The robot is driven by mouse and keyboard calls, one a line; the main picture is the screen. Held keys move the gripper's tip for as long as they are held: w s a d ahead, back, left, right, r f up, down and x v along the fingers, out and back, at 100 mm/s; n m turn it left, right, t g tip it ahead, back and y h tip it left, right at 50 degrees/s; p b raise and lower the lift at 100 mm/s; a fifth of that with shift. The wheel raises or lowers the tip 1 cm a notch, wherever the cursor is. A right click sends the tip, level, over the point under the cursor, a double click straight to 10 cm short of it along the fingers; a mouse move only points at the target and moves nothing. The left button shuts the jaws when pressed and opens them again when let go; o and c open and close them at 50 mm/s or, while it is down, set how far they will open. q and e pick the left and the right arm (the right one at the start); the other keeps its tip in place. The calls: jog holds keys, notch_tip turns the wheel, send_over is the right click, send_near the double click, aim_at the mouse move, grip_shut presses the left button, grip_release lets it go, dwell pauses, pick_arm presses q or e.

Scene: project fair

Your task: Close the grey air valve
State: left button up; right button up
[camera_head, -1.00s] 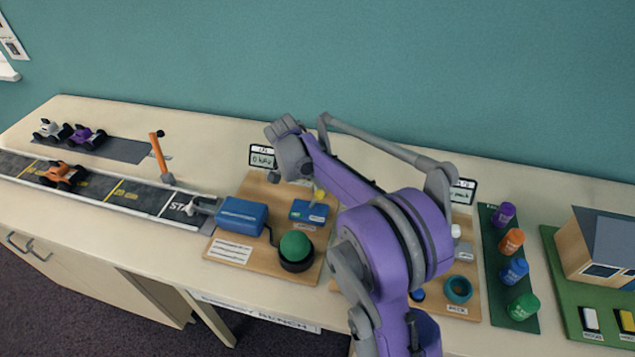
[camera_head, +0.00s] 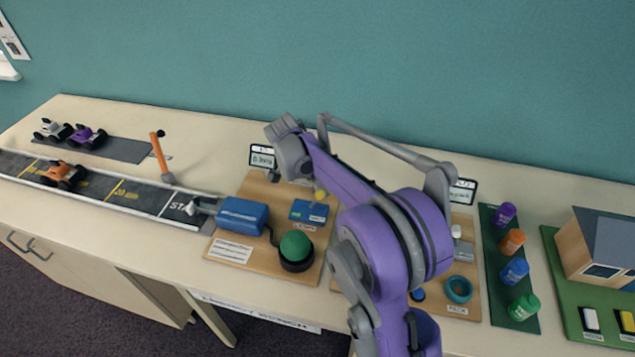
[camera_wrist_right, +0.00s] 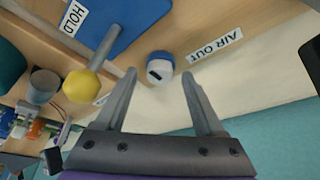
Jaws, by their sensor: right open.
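In the right wrist view, a small round knob with a pale grey face, a dark mark and a blue rim (camera_wrist_right: 160,68) sits beside the AIR OUT label (camera_wrist_right: 213,46); it appears to be the air valve. My right gripper (camera_wrist_right: 158,76) is open, with its two fingers apart on either side of the line to the knob. I cannot tell whether they touch it. In the head view, my right arm reaches over the pump board (camera_head: 232,276), and its wrist (camera_head: 290,150) hides the valve. My left gripper is out of view.
A yellow-ball lever (camera_wrist_right: 82,86) rises from a blue plate (camera_wrist_right: 128,18) marked HOLD, close to the fingers. A grey cylinder (camera_wrist_right: 44,86) is further left. A blue box (camera_head: 242,216), green dome (camera_head: 296,246) and small display (camera_head: 262,157) stand on or beside the board.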

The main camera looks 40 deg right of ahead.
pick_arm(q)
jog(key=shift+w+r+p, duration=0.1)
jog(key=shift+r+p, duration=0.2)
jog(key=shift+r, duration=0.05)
pick_arm(e)
jog(key=v, duration=1)
jog(key=shift+r, duration=0.35)
jog(key=shift+a, duration=0.1)
